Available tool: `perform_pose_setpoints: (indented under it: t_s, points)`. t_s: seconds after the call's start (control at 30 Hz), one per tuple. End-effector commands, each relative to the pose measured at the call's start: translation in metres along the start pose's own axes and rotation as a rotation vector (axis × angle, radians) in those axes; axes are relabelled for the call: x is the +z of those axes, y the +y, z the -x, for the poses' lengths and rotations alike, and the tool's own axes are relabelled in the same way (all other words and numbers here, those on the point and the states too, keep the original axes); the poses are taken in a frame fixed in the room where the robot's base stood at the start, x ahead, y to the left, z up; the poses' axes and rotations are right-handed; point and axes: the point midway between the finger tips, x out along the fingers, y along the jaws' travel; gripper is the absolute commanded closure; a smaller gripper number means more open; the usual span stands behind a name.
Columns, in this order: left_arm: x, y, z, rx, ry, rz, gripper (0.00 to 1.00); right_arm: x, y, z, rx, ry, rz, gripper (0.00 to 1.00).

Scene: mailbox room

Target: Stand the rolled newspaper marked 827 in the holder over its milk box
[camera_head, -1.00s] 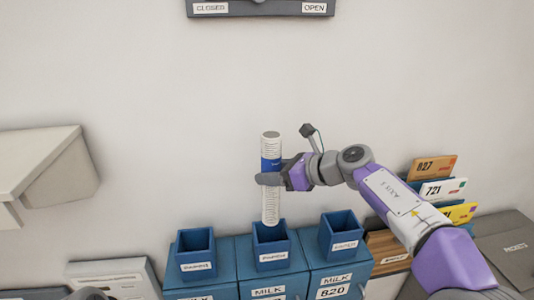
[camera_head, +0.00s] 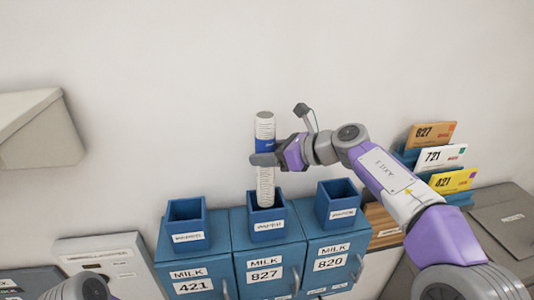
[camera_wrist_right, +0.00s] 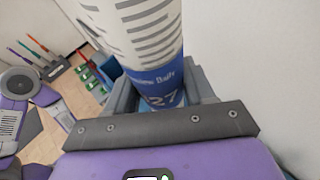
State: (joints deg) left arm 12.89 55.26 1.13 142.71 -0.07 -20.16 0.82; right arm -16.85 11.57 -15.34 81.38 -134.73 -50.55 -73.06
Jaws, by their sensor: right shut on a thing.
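The rolled newspaper (camera_head: 265,180) is white with a blue band and stands upright. My right gripper (camera_head: 266,159) is shut around it at the band. In the right wrist view the newspaper (camera_wrist_right: 150,40) shows "27" on its band, partly hidden by the gripper (camera_wrist_right: 160,105). The blue open-topped holder (camera_head: 268,228) sits over the milk box marked 827 (camera_head: 258,260). The newspaper's lower end is at the holder's mouth and appears just inside it. How deep it sits is hard to tell. My left gripper's fingers do not show.
Empty-looking holders stand either side, over box 421 (camera_head: 187,238) and box 820 (camera_head: 342,212). A rack at right holds envelopes marked 827 (camera_head: 431,136), 721 (camera_head: 440,157) and 421 (camera_head: 452,180). A plain wall is behind. A beige box (camera_head: 40,130) juts out at left.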

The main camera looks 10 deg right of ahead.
Motion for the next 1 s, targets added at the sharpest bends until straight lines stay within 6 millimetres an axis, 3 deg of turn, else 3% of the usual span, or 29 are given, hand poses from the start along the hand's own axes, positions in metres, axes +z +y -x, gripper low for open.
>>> perform_pose_setpoints:
  t_s: [0.4, 0.7, 1.0]
  points:
    - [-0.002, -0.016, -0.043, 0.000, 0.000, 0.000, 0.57, -0.041, 0.000, -0.017, 0.000, -0.001, 0.000, 0.82]
    - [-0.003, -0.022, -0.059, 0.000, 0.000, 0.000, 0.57, -0.066, 0.000, -0.027, -0.001, -0.001, 0.000, 0.82]
    - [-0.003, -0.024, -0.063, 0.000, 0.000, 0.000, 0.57, -0.071, 0.000, -0.029, 0.000, -0.001, 0.000, 0.82]
